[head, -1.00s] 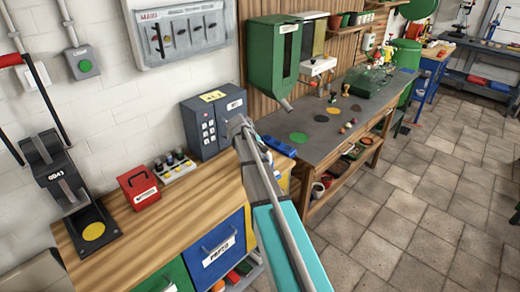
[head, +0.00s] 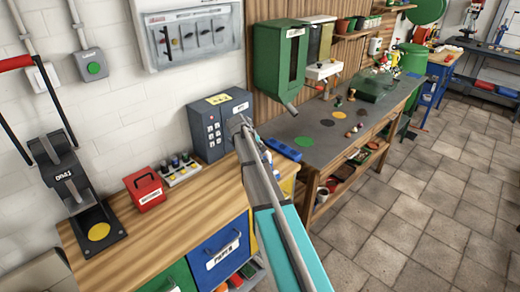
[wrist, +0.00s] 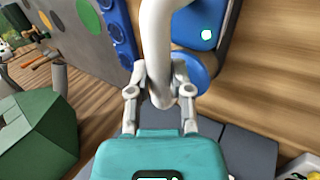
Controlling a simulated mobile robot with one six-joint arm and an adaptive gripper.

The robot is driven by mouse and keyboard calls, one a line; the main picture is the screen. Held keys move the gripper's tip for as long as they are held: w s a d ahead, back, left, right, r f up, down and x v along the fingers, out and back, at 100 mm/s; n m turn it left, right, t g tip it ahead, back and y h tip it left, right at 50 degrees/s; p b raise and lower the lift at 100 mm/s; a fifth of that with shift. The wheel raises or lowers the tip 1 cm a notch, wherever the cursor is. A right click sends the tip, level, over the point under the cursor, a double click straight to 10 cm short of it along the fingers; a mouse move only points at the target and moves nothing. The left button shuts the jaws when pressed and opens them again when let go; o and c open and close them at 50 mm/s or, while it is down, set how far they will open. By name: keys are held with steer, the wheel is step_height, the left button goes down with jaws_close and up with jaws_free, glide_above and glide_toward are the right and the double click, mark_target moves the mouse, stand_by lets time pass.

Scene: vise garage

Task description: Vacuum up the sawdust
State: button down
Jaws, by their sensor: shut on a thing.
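My gripper (wrist: 160,88) is shut on a pale grey curved tube (wrist: 158,45) in the wrist view; it looks like a vacuum hose or pipe, and its far end leaves the top of the frame. In the head view my gripper (head: 240,128) is small and seen from behind, in front of the grey keypad box and above the wooden bench top. I cannot make out any sawdust in either view.
The wooden bench (head: 140,245) holds a grey keypad box (head: 212,130), a red box (head: 145,190) and a black press (head: 75,195). A grey workbench (head: 345,150) with coloured discs stands beyond. Tiled floor (head: 400,230) is clear at right.

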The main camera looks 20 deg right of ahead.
steer(key=shift+w, duration=0.15)
steer(key=shift+w+a+f, duration=0.1)
steer(key=shift+w+a, duration=0.2)
steer(key=shift+w, duration=0.45)
steer(key=shift+w+a, duration=0.3)
steer(key=shift+w, duration=0.4)
steer(key=shift+w, duration=0.1)
steer(key=shift+w+a, duration=0.3)
steer(key=shift+w, duration=0.5)
steer(key=shift+w+a, duration=0.3)
steer(key=shift+w, duration=0.45)
steer(key=shift+s, duration=0.2)
steer(key=shift+s+d, duration=0.3)
steer(key=shift+s, duration=0.45)
steer(key=shift+s+d, duration=0.3)
steer(key=shift+s, duration=0.45)
